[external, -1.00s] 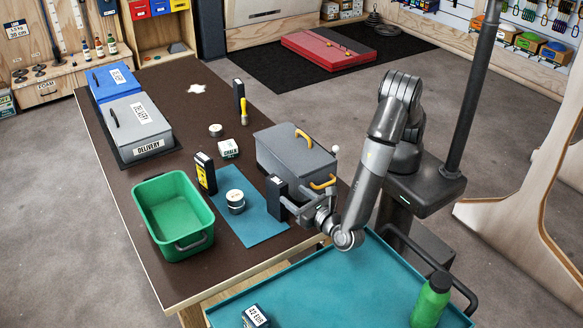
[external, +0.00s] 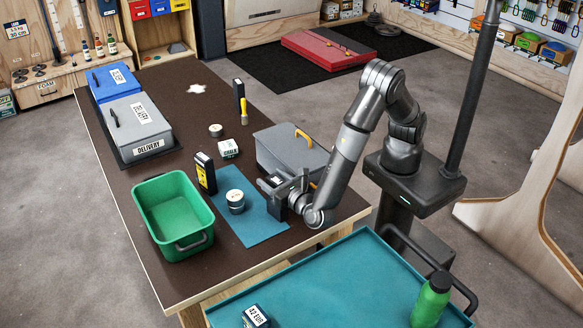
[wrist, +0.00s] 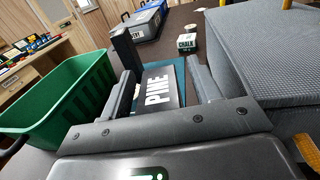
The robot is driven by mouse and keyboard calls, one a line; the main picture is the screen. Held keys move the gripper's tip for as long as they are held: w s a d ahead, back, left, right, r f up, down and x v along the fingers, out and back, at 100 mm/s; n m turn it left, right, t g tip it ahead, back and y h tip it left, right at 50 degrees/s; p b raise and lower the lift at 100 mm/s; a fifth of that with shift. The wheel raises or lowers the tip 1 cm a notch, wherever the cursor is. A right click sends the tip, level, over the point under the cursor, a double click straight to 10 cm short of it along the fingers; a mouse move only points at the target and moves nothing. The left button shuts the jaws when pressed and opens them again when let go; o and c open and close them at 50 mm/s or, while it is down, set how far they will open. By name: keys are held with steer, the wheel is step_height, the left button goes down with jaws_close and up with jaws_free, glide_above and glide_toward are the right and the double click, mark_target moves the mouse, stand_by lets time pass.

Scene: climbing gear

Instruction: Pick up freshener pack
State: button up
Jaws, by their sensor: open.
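The freshener pack appears to be the dark box (wrist: 158,90) with white "PINE" lettering in the wrist view. It lies between the two fingers of my gripper (wrist: 162,84), which are spread apart on either side of it. I cannot tell whether either finger touches it. In the external view my gripper (external: 274,186) is low at the right edge of the blue mat (external: 262,228). The dark pack (external: 278,207) is partly hidden there by the gripper.
A grey lidded box (external: 285,150) with yellow handles stands close behind my gripper. On the mat are a round tin (external: 235,203) and, near its left edge, a black-yellow box (external: 205,174). A green bin (external: 172,215) stands left. A teal tray surface (external: 330,285) is in front.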

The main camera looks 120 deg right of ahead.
jaws_close()
stand_by(0.5)
